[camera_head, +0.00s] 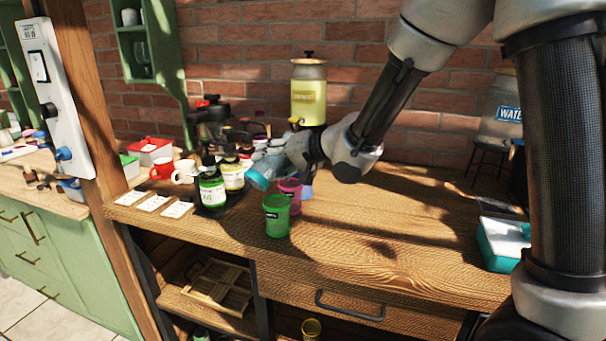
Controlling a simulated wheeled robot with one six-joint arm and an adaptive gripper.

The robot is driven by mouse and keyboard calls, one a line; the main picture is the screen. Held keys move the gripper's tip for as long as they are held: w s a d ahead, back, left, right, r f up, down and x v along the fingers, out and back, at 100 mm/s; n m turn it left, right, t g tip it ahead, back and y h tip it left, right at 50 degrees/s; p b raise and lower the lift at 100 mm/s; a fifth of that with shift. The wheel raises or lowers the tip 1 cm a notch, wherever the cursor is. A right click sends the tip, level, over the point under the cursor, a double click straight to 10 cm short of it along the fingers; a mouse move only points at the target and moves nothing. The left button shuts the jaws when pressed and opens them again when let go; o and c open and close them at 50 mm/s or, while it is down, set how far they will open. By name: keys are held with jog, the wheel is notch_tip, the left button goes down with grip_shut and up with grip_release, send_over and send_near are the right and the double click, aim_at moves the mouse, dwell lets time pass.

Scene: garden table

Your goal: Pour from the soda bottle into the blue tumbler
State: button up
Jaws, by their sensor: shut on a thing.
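My gripper (272,157) reaches in from the right, above the table behind the coloured tumblers. It is shut on a tilted, light-blue thing (259,179) whose end points down and left; the fingers hide part of it, and I cannot tell whether it is the soda bottle. A small blue piece (307,191), perhaps the blue tumbler, shows beside and behind a magenta tumbler (291,188) and is mostly hidden. A green tumbler (277,216) stands upright in front of them. No stream of liquid is visible.
White cards (153,203) lie along the left front edge. A yellow drink dispenser (309,100) stands behind. A teal-and-white box (502,245) sits at right. The table's middle right is clear.

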jog(key=shift+w+d+r+n+t+h, duration=0.2)
jog(key=shift+r+n+t+h, duration=0.15)
jog(key=shift+r, duration=0.25)
dwell(1.4)
jog(key=shift+w+d+r+n, duration=0.15)
jog(key=shift+r+n, duration=0.3)
jog(key=shift+r, duration=0.15)
jog(key=shift+w+d+r+n+t+h, duration=0.1)
jog(key=shift+w+n+t+h, duration=0.05)
jog(key=shift+n+t+h, duration=0.35)
jog(key=shift+r+n+t, duration=0.1)
jog(key=shift+n+t, duration=0.15)
jog(key=shift+n, duration=0.15)
jog(key=shift+r+n+t+h+b, duration=0.1)
jog(key=shift+n+t+h+b, duration=0.35)
jog(key=shift+n+h, duration=0.2)
jog(key=shift+w+d+n+t+h, duration=0.15)
jog(key=shift+n+t+h, duration=0.1)
jog(key=shift+n+t, duration=0.25)
jog(key=shift+w+a+n+t+h, duration=0.15)
jog(key=shift+n+t+h, duration=0.1)
jog(key=shift+n, duration=0.3)
jog(key=shift+d, duration=0.1)
